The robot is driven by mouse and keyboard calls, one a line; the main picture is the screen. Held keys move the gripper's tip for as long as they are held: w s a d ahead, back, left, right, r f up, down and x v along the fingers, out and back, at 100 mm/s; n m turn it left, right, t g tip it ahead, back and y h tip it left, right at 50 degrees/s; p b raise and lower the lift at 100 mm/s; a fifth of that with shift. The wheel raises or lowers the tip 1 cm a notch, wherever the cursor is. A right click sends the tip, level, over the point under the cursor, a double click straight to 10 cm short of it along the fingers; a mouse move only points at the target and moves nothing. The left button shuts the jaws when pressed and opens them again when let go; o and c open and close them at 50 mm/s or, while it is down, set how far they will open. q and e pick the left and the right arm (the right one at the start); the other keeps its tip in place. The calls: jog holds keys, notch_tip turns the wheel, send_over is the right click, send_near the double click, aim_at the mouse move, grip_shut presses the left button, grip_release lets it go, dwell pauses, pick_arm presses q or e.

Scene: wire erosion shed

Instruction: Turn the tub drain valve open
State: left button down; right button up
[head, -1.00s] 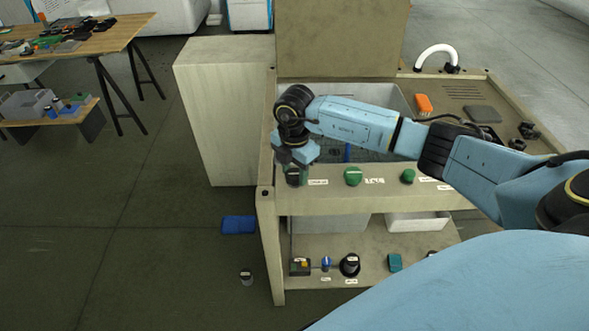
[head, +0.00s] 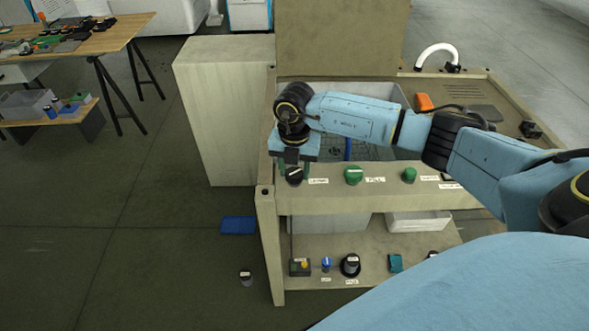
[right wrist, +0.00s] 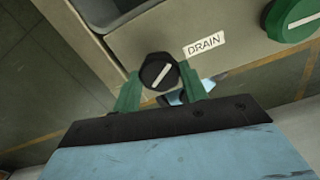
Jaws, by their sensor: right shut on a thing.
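The drain valve is a round black knob (right wrist: 159,70) with a white pointer line, on the front panel beside a white label reading DRAIN (right wrist: 204,44). In the right wrist view its line slants from lower left to upper right. The knob also shows in the head view (head: 293,176) at the panel's left end. My right gripper (right wrist: 160,80) has its green fingers on both sides of the knob and is shut on it. In the head view my right gripper (head: 294,168) comes from above over the panel edge. My left gripper is not in view.
Green knobs (head: 353,176) (head: 409,175) sit farther right on the same panel. The tub (head: 375,93) lies behind, partly hidden by my right arm. A lower shelf (head: 375,235) holds small knobs and a white bin (head: 418,222). A blue mat (head: 239,225) lies on the floor.

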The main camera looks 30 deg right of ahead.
aim_at(294, 172)
jog(key=n+b, duration=0.1)
jog(key=n, duration=0.4)
jog(key=shift+n, duration=0.3)
jog(key=n+b, duration=0.2)
jog(key=n, duration=0.3)
jog(key=shift+n, duration=0.4)
jog(key=o, duration=1)
jog(key=shift+r, duration=0.1)
notch_tip(294, 172, up, 13)
jog(key=shift+r, duration=0.15)
